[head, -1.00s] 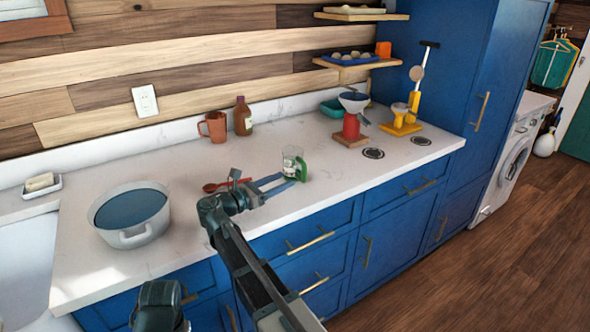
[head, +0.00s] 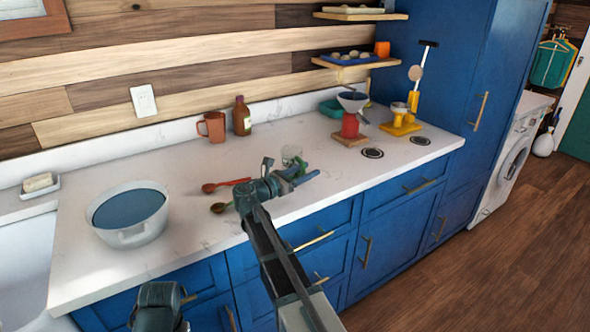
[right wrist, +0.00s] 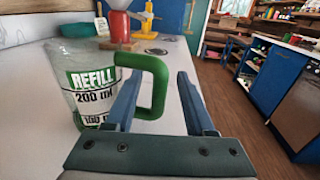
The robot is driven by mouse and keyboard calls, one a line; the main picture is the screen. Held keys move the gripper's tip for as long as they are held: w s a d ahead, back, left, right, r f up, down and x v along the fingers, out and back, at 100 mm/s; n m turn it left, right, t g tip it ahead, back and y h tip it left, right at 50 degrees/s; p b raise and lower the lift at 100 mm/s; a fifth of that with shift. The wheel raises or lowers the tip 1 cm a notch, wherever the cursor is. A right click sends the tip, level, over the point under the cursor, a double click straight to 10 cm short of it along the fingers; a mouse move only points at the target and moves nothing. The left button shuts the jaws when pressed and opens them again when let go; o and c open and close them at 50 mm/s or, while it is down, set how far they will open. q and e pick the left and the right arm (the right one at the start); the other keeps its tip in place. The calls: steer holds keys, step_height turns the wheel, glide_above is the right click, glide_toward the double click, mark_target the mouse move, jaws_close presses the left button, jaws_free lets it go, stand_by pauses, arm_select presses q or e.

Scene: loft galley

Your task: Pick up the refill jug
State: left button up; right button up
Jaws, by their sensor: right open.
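The refill jug (head: 291,153) stands on the white counter (head: 345,182), partly hidden behind my right gripper (head: 302,174) in the head view. In the right wrist view the clear jug (right wrist: 90,90) is upright, with a green "REFILL 200 ml" label and a green handle (right wrist: 160,72) facing right. My right gripper (right wrist: 160,80) is open, its blue fingers on either side of the handle's lower part. I cannot tell whether a finger touches it.
Red (head: 222,185) and dark (head: 221,208) spoons lie left of the jug. A white pot (head: 130,236) stands farther left. A brown mug (head: 212,126) and bottle (head: 242,116) stand behind; a red-based funnel stand (head: 351,125) is at right. The counter between is clear.

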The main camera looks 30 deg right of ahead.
steer(key=shift+w+d, duration=0.25)
steer(key=shift+d, duration=0.8)
jaws_close()
stand_by(0.5)
